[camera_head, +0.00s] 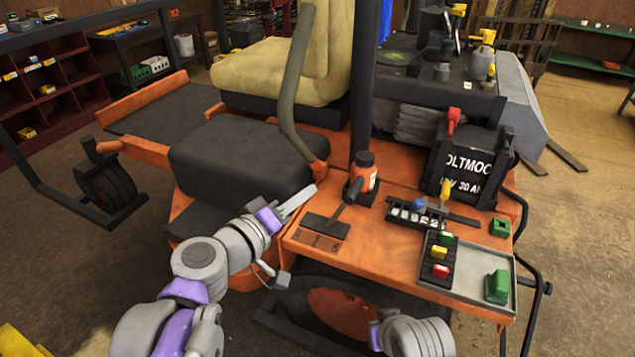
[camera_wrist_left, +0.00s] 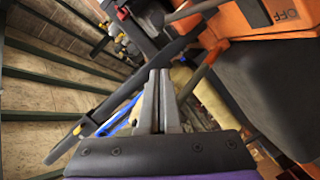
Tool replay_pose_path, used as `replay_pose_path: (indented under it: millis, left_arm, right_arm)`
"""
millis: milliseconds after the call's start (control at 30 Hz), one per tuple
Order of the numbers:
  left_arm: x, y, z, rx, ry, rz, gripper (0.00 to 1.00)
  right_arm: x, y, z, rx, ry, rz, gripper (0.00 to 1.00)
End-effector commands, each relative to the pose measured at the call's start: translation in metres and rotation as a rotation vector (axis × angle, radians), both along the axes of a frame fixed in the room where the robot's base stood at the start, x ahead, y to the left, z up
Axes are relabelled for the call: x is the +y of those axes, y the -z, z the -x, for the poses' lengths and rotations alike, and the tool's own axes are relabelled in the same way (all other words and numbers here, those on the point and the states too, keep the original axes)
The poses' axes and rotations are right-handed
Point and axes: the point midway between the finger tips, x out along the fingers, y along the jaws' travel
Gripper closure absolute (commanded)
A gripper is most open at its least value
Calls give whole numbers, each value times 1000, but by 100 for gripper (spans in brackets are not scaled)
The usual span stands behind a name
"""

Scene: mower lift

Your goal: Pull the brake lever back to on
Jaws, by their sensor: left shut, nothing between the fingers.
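The brake lever (camera_head: 343,212) is a dark rod with a flat cross-piece, standing on the orange mower deck (camera_head: 392,243). It slants over a small marked plate (camera_head: 318,241) whose lettering is too small to read in the head view. In the left wrist view an orange panel (camera_wrist_left: 285,14) reads OFF. My left gripper (camera_head: 311,190) is shut and empty, just left of the lever and beside the black seat-side box. Its two fingers (camera_wrist_left: 158,75) are pressed together in the wrist view. They look apart from the lever. My right gripper is out of view.
A curved olive bar (camera_head: 293,85) drops beside the seat (camera_head: 262,80), close to my left fingers. A black battery (camera_head: 465,165), a row of sockets (camera_head: 415,214) and a tray (camera_head: 462,295) occupy the right deck.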

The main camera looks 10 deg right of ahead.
Motion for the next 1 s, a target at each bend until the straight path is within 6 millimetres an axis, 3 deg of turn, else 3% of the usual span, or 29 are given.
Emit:
replay_pose_path:
  millis: [200,767,867,1000]
  left_arm:
    - [12,-3,11,-2,-1,-1,100]
    - [13,-1,13,-1,1,-11,100]
    - [20,14,21,7,10,-72,100]
    - [47,66,46,56,26,-273,100]
  right_arm:
    - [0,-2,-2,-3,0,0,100]
    - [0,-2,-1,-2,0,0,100]
    - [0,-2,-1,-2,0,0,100]
    - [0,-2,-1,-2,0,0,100]
